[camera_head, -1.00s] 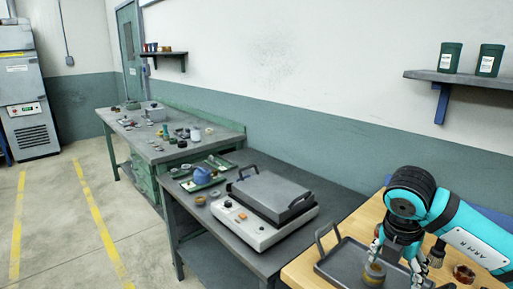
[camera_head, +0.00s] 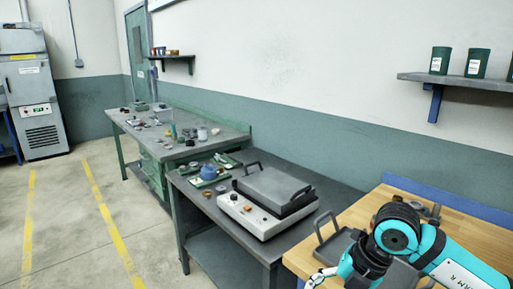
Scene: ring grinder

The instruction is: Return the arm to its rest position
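My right arm, turquoise and black, comes in from the lower right over the wooden table. Its gripper (camera_head: 318,279) shows in part at the bottom, past the table's left edge; how its fingers stand is not clear. No held object can be made out. The dark metal tray (camera_head: 335,243) with an upright handle lies on the wooden table, mostly hidden by the arm. My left gripper is not in view.
The wooden table (camera_head: 362,212) has a blue back edge. To its left, a hot plate (camera_head: 255,218) with a dark lid stands on a grey table (camera_head: 325,192). A farther bench (camera_head: 185,120) holds several small items. A shelf (camera_head: 455,79) with green cups hangs upper right.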

